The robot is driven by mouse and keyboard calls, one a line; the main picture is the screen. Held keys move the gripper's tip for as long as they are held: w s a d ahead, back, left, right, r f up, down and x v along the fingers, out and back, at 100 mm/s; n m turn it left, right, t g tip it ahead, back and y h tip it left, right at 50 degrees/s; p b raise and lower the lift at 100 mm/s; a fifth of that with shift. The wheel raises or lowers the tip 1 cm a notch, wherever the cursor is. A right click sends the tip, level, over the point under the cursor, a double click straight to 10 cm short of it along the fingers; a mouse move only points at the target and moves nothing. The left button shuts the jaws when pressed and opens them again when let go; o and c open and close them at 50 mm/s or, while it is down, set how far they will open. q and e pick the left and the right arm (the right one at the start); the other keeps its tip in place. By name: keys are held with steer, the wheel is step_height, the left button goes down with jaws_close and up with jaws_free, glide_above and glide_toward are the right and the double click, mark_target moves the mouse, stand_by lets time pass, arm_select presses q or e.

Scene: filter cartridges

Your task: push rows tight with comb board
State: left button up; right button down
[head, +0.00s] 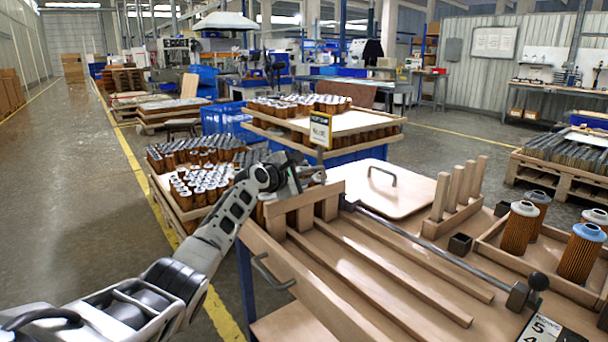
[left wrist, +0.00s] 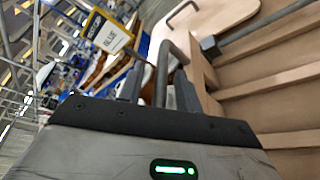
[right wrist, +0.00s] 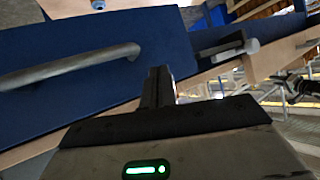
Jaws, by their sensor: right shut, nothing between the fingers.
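The wooden comb board (head: 301,199) stands at the far left end of the bench lanes, its teeth pointing down between the wooden rails (head: 365,268). My left gripper (head: 300,178) is at its top; in the left wrist view the two fingers (left wrist: 158,90) are apart, with a grey bent metal handle (left wrist: 180,52) between them. I cannot tell whether they touch it. The visible lanes hold no cartridges. Pleated orange filter cartridges (head: 518,228) stand in a tray at the right. My right gripper (right wrist: 158,86) shows only in its wrist view, shut and empty, before a blue panel.
The blue panel (right wrist: 105,50) carries a bar handle (right wrist: 70,66).

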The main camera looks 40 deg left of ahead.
arm_select(q)
steer(key=shift+s, duration=0.15)
steer(key=p+v, duration=0.2)
steer(key=v, duration=1.3)
steer(key=shift+s+r+p, duration=0.15)
steer(key=shift+s+p, duration=0.15)
steer(key=shift+p, duration=0.1)
